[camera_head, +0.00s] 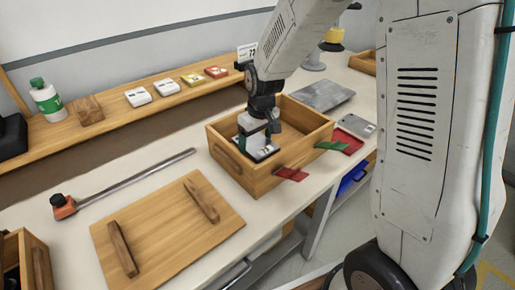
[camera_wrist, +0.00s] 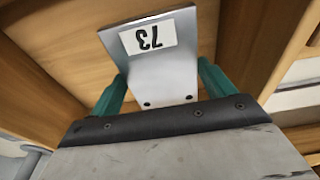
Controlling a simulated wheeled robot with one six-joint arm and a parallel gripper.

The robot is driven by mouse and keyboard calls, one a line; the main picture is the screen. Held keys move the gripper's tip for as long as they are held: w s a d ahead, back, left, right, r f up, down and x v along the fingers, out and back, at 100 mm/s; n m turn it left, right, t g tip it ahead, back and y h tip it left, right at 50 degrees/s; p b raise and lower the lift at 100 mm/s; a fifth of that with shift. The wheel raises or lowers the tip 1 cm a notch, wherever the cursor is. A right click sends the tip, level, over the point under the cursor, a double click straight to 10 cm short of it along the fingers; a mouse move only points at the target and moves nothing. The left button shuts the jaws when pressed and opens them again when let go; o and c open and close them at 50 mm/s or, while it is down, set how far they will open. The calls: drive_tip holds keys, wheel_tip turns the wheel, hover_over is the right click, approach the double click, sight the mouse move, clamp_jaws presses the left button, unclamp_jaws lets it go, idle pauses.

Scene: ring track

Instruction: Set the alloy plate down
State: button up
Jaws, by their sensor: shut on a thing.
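The alloy plate (camera_wrist: 178,68) is silver with a white label reading 73 and two dark holes near its held end. My gripper (camera_wrist: 160,92) is shut on it, with a green finger at each side. In the head view my gripper (camera_head: 258,137) reaches down into an open wooden box (camera_head: 229,171), and the pale plate (camera_head: 259,154) shows below the fingers, inside the walls. I cannot tell whether the plate touches the box floor. The box's inner wood surrounds the plate in the wrist view.
A wooden lid (camera_head: 165,233) with two handles lies in front of the box. A long-handled tool (camera_head: 125,187) lies to the left. A grey slab (camera_head: 321,95) lies behind the box. Red (camera_head: 291,174) and green (camera_head: 333,146) tabs stick out at the box's right side.

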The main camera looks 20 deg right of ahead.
sight(257, 144)
drive_tip(key=shift+f, duration=2.2)
drive_tip(key=shift+f, duration=0.1)
drive_tip(key=o, duration=1.4)
drive_tip(key=shift+f, duration=0.1)
drive_tip(key=r, duration=0.3)
drive_tip(key=s+r, duration=0.1)
drive_tip(key=r, duration=0.6)
drive_tip(key=shift+s+d+r, duration=0.25)
drive_tip(key=shift+d+r, duration=0.05)
drive_tip(key=shift+r, duration=0.1)
drive_tip(key=shift+s+r, duration=0.3)
drive_tip(key=shift+r, duration=0.6)
drive_tip(key=s+d+r+m, duration=0.1)
drive_tip(key=s+r, duration=0.2)
drive_tip(key=s, duration=0.6)
drive_tip(key=s+d+r+m, duration=0.1)
drive_tip(key=s+r, duration=0.3)
drive_tip(key=s, duration=0.5)
drive_tip(key=s+d+r+m, duration=0.1)
drive_tip(key=s+r, duration=0.2)
drive_tip(key=s, duration=0.7)
drive_tip(key=shift+r+m, duration=0.3)
drive_tip(key=shift+r, duration=0.1)
